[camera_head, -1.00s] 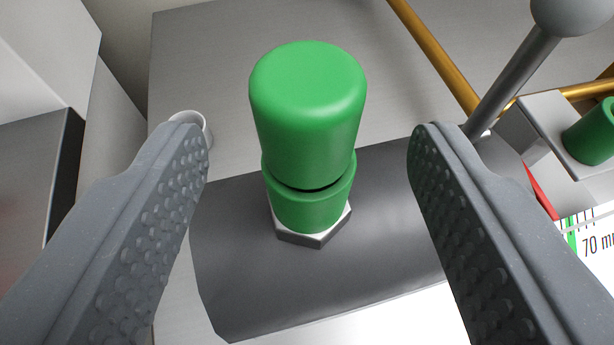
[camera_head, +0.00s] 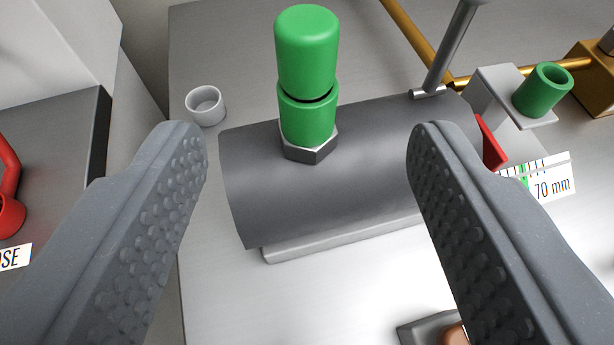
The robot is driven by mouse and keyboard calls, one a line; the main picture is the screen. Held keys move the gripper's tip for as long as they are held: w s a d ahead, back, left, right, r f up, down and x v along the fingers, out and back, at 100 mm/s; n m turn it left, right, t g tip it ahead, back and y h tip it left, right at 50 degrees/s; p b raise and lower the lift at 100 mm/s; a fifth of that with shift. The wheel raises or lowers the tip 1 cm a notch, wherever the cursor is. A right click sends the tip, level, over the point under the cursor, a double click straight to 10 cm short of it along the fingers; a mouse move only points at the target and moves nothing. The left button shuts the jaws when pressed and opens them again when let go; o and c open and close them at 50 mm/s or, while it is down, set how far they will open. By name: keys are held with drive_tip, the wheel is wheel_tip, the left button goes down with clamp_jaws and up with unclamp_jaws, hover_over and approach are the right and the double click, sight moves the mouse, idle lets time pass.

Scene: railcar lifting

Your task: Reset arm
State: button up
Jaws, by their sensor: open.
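My gripper (camera_head: 295,130) is open and empty, with its two grey ribbed fingers spread wide at the left and right of the picture. A green capped fitting (camera_head: 307,55) stands upright on a hex nut (camera_head: 310,150) on top of a dark grey cylinder (camera_head: 370,175). In the picture the fitting shows between the fingers and above the middle. It does not touch either finger.
A white ring (camera_head: 206,105) sits on the grey plate at left. A grey lever (camera_head: 450,50), a brass pipe (camera_head: 415,35), a green cup (camera_head: 543,90), a red pointer (camera_head: 490,142) and a 70 mm scale (camera_head: 545,185) are at right. A red pipe (camera_head: 8,180) is far left.

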wheel_tip(320, 180, up, 10)
drive_tip(key=b, duration=0.1)
drive_tip(key=s+r+b, duration=0.1)
drive_tip(key=s+r, duration=0.3)
drive_tip(key=r, duration=0.5)
drive_tip(key=s+r+t+b, duration=0.1)
drive_tip(key=s+r, duration=0.4)
drive_tip(key=r, duration=0.5)
drive_tip(key=s+r+t+b, duration=0.1)
drive_tip(key=s+r, duration=0.4)
drive_tip(key=r, duration=0.4)
drive_tip(key=shift+a+r, duration=0.15)
drive_tip(key=shift+a, duration=0.1)
